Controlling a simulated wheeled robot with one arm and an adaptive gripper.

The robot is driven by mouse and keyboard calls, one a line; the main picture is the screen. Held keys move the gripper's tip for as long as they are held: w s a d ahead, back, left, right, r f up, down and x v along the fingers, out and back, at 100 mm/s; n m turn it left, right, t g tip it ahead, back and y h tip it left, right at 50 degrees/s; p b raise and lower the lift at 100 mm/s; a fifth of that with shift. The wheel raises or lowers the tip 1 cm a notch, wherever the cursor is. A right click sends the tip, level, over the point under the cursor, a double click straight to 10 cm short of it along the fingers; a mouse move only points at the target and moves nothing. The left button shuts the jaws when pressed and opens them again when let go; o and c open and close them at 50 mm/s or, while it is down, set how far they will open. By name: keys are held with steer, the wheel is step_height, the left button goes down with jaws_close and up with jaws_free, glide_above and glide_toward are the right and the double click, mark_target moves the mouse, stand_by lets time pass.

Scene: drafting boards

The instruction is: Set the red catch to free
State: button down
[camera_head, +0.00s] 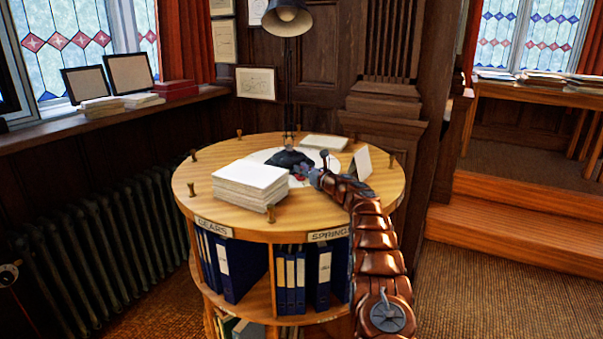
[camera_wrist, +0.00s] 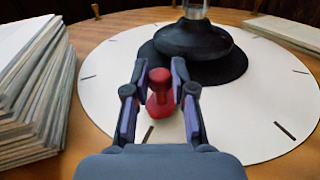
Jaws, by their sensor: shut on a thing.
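The red catch (camera_wrist: 160,88) is a small upright red knob with a rounded top and a wider foot. It stands on a white disc (camera_wrist: 105,100) with dark tick marks, on the round wooden table. One dark tick lies close to its foot. My gripper (camera_wrist: 160,75) is shut on the catch, one finger on either side. In the head view only a speck of red (camera_head: 299,178) shows beside my gripper (camera_head: 305,175), and the catch's setting cannot be read there.
A black lamp base (camera_wrist: 195,50) stands on the disc just behind the catch. A stack of paper (camera_head: 250,183) lies close on the left, and a white card (camera_head: 362,163) stands on the right. Brass pegs (camera_head: 270,213) line the table rim. Blue binders (camera_head: 290,280) fill shelves below.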

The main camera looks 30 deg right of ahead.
steer(key=shift+r, duration=0.1)
steer(key=c, duration=0.9)
jaws_free()
steer(key=shift+w, duration=0.15)
steer(key=shift+c, duration=0.2)
steer(key=shift+d, duration=0.1)
